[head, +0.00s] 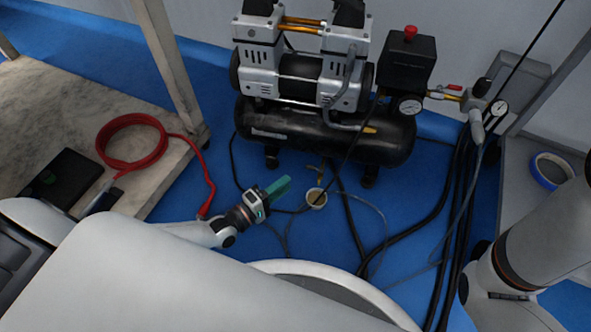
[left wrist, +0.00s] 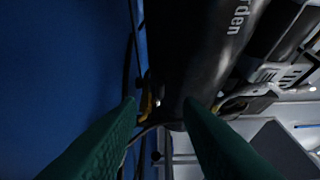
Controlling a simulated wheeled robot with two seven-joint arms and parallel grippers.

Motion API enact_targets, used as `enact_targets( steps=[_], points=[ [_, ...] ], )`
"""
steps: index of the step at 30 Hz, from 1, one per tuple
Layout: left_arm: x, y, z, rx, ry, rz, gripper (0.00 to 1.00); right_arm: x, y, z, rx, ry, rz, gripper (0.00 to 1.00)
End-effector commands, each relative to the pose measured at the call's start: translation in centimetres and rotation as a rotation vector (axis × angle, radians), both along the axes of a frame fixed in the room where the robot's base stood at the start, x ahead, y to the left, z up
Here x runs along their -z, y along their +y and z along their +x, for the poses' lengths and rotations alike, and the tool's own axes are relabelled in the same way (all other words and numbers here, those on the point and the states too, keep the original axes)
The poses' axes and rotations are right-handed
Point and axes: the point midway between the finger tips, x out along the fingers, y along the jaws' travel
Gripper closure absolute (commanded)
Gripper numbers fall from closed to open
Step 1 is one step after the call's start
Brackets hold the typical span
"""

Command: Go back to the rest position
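My left gripper (head: 277,188) is in the middle of the head view, with green fingers, over the blue floor in front of the air compressor. In the left wrist view its two green fingers (left wrist: 158,115) stand apart with nothing between them. The compressor's black tank (left wrist: 205,50) is beyond the fingertips there. In the head view the fingers look apart from the compressor. My right arm shows at the lower right of the head view; its gripper is out of view.
The air compressor (head: 325,130) stands by the wall, with black hoses (head: 452,220) running down its right side. A coiled red cable (head: 133,165) and a black box (head: 62,178) lie on a marbled surface at left. A blue tape roll (head: 552,170) lies at right.

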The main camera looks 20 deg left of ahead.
Motion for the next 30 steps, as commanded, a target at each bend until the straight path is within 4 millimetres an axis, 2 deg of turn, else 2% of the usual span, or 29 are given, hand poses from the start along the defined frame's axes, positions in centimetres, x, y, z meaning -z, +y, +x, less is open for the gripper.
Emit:
enact_targets(
  steps=[1, 6, 23, 26, 29, 30],
  points=[
    [-0.2, 0.3, -0.7, -0.001, 0.002, 0.000, 0.67, -0.6, 0.0, 0.0, 0.000, 0.000, 0.000, 0.64],
    [0.0, 0.8, -1.7, 0.000, 0.000, 0.000, 0.67, -0.8, 0.0, 0.0, 0.000, -0.001, 0.000, 0.64],
    [-0.1, 0.7, -1.7, 0.001, -0.004, -0.001, 0.67, -0.9, 0.0, 0.1, -0.001, 0.004, 0.003, 0.64],
    [-1.9, -0.5, -1.7, 0.010, -0.039, 0.000, 0.67, -1.2, -0.1, 0.7, -0.001, 0.021, 0.003, 0.64],
    [-6.3, -3.3, -1.8, 0.026, -0.131, 0.009, 0.67, -1.8, -0.1, 1.8, -0.002, 0.056, 0.003, 0.64],
    [-8.7, -4.7, -1.9, 0.030, -0.184, 0.016, 0.67, -2.0, -0.1, 2.4, -0.003, 0.074, 0.005, 0.64]
  ],
)
